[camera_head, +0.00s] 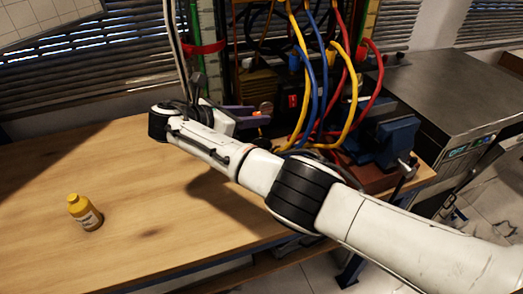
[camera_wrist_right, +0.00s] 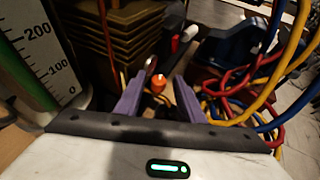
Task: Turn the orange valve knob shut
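The orange valve knob (camera_wrist_right: 158,83) is small and round, and shows between the fingers of my right gripper (camera_wrist_right: 160,92) in the right wrist view. The purple fingers are apart, one on each side of it in the picture; I cannot tell whether they touch it. In the head view my right arm crosses from the lower right, and the purple fingers of the right gripper (camera_head: 244,114) point right toward the knob (camera_head: 266,107). Most of the knob's mount is hidden by the gripper and the dark rig. My left gripper is not in view.
Yellow, blue and red hoses (camera_head: 320,75) hang close to the right of the gripper. A blue vise (camera_head: 392,140) stands at the table's right end. A scale (camera_wrist_right: 45,50) stands left.

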